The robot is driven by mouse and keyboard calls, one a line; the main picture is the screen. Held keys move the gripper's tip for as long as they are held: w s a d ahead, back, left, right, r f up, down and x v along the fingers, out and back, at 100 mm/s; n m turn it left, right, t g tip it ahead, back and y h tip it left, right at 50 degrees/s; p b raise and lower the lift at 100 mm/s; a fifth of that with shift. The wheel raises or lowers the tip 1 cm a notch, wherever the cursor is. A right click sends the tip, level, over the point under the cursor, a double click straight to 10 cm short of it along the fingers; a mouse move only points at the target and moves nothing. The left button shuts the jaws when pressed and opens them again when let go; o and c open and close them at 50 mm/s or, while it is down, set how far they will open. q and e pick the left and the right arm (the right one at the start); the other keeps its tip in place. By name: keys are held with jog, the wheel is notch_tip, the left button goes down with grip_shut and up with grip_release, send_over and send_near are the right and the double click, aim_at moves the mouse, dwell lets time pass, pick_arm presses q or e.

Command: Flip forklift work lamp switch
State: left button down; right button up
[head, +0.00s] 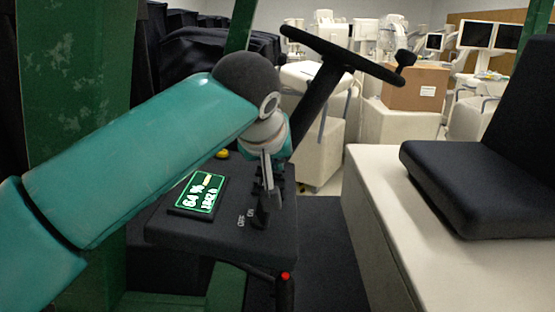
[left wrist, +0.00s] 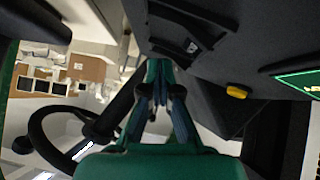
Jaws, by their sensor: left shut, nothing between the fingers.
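The lamp switch is a dark part (head: 263,211) on the black console (head: 210,232), beside small white lettering. In the left wrist view a dark switch housing (left wrist: 178,28) with a white label shows above the fingers. My left gripper (head: 268,186) reaches down over the console, its fingers together and empty, their tips close to the switch. I cannot tell whether they touch it. In the left wrist view the shut fingers (left wrist: 157,68) point towards the console, just beside the housing. The switch's position is too small and dark to tell. My right gripper is in neither view.
A lit green display (head: 199,195) lies left of the switch. A yellow button (left wrist: 237,91) is on the console. The steering wheel (head: 337,55) and its column rise behind the gripper. A red-tipped lever (head: 285,276) stands in front. The black seat (head: 465,178) is at right.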

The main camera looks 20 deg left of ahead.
pick_arm(q)
jog(key=shift+a, duration=0.15)
jog(key=shift+s+a+r, duration=0.1)
jog(key=shift+s+a, duration=0.1)
jog(key=shift+a, duration=0.45)
jog(key=shift+s, duration=0.1)
jog(key=v, duration=1.2)
jog(key=shift+w+r, duration=0.1)
jog(key=shift+w, duration=0.1)
jog(key=shift+w+d+r+p, duration=0.2)
jog(key=shift+w+r+p, duration=0.55)
jog(key=shift+r, duration=0.45)
jog(key=shift+w+f, duration=0.1)
jog(key=shift+w, duration=0.05)
